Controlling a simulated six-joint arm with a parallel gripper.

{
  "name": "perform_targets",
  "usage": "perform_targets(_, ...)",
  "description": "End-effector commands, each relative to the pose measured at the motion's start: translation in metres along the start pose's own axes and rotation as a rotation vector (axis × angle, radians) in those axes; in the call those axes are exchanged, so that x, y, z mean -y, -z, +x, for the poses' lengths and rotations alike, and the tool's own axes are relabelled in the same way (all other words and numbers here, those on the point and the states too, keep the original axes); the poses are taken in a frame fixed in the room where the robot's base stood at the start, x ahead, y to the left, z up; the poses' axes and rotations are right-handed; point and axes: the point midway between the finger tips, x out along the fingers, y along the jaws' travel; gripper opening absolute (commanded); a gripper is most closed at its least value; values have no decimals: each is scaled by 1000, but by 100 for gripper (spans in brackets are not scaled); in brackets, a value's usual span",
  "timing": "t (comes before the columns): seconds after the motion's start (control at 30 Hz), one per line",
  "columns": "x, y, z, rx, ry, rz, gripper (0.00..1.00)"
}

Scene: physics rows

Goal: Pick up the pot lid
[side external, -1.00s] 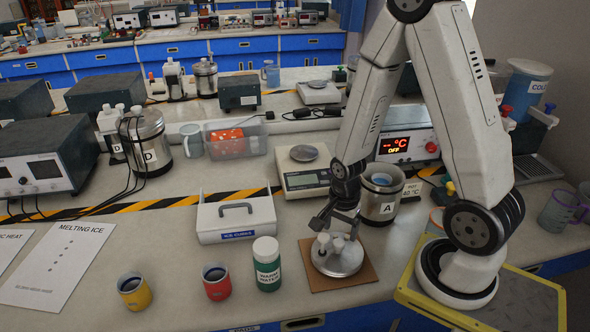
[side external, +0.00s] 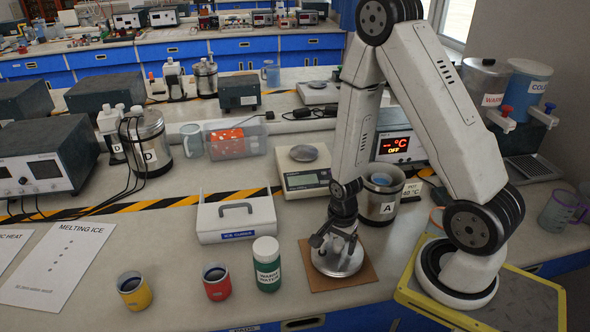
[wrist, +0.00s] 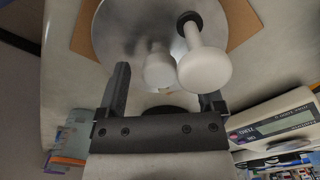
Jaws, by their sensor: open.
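The pot lid (side external: 340,264) is a round grey metal disc lying on a brown square board (side external: 366,276) near the front of the bench. My gripper (side external: 332,243) is low over the lid, fingers apart. In the wrist view the open gripper (wrist: 165,84) has a finger on each side of the knobs in the picture; I cannot tell whether either finger touches them. The knobs are mostly hidden behind the gripper in the side view.
Metal pot A (side external: 379,205) stands right behind the lid, with a scale (side external: 306,182) behind and left. A green-labelled bottle (side external: 267,270), a red cup (side external: 217,284) and a white ice box (side external: 236,217) are to the left. Bare bench lies between the ice box and cups.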

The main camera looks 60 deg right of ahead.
Motion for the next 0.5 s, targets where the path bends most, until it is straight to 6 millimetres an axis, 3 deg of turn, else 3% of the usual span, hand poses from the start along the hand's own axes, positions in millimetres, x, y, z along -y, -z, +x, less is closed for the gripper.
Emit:
perform_targets(0.43,0,0,0,0,0,0,86)
perform_targets(0.5,0,0,0,0,0,0,64)
